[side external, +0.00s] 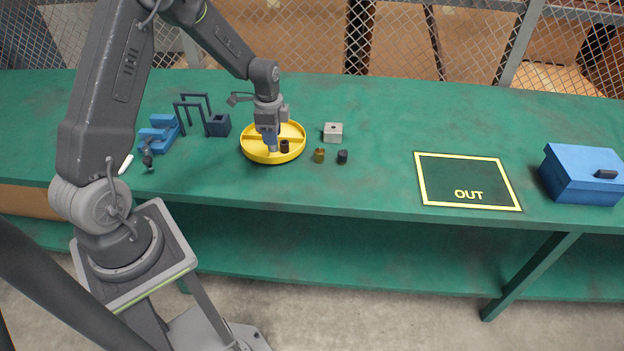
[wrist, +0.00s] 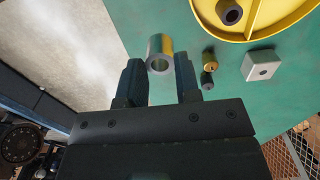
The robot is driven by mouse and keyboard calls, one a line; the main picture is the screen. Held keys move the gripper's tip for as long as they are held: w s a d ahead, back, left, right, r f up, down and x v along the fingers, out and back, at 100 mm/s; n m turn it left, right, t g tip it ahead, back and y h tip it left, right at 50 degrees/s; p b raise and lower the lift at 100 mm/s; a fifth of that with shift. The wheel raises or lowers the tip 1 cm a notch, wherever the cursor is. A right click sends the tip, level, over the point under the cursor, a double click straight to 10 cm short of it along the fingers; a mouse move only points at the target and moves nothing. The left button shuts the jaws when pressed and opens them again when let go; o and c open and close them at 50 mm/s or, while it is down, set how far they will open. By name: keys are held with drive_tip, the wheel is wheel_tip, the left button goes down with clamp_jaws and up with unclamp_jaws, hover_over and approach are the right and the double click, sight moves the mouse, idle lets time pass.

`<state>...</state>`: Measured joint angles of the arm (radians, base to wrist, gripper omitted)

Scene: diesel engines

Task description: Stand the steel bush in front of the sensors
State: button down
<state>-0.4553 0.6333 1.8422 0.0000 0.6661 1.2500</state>
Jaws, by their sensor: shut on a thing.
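The steel bush (wrist: 155,45) is a short, shiny grey tube with a round bore. In the wrist view it sits between the two dark fingers of my gripper (wrist: 160,70), which is shut on it. No part in view is clearly recognisable as the sensors.
A dark brown bush (side external: 284,146) stands in the tray. A brass piece (side external: 319,155), a black piece (side external: 342,156) and a grey holed block (side external: 333,132) stand to its right. Blue fixtures (side external: 160,133) and dark arches (side external: 193,105) stand left. The OUT square (side external: 440,175) is empty; a blue box (side external: 580,175) is far right.

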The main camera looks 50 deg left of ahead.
drive_tip(key=w+d+f, duration=0.2)
drive_tip(key=d, duration=0.1)
drive_tip(key=w+d+f, duration=0.2)
drive_tip(key=d, duration=0.1)
drive_tip(key=w+d+f, duration=0.2)
drive_tip(key=d, duration=0.1)
drive_tip(key=shift+w+d+f, duration=0.15)
drive_tip(key=shift+w+f, duration=0.2)
drive_tip(key=shift+w, duration=0.05)
drive_tip(key=shift+f, duration=2.05)
drive_tip(key=shift+f, duration=0.15)
drive_tip(key=c, duration=0.8)
unclamp_jaws()
